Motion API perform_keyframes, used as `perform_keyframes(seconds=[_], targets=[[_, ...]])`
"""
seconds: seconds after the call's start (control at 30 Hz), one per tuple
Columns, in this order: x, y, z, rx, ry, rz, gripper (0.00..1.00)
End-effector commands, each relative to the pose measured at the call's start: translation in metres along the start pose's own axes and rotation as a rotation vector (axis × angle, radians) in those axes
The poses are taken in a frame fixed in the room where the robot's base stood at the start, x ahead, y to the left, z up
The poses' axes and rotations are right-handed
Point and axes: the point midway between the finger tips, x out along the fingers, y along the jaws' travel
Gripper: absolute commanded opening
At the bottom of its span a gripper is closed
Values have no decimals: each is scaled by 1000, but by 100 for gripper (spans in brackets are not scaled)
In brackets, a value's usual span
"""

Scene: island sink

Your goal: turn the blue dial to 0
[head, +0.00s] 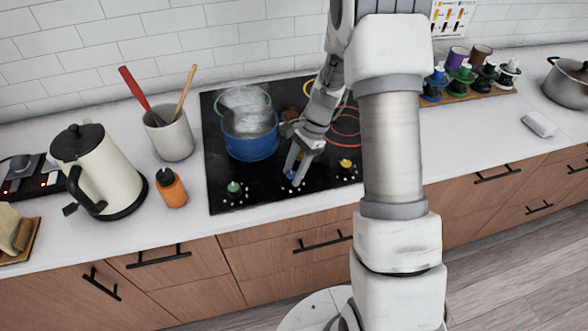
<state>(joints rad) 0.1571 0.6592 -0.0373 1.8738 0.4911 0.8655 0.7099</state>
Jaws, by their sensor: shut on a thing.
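The black cooktop (224,188) is set in the white counter. Along its front edge sit a green dial (234,187), the blue dial (290,175) and a yellow dial (346,163). My gripper (292,172) points down at the blue dial and is shut on it. Its fingers hide part of the dial, and I cannot read the dial's setting. The markings around the dials are too small to read.
A blue pot (250,147) stands on the left burner, just behind my gripper. An orange bottle (171,188), a utensil crock (170,138) and a kettle (112,182) stand to the left. Bare counter (460,128) lies to the right of my arm.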

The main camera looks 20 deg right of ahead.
Motion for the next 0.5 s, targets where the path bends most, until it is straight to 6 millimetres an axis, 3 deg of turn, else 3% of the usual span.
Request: perform_keyframes(seconds=[0.5], targets=[[0, -1, 0, -100, 0, 41, 0]])
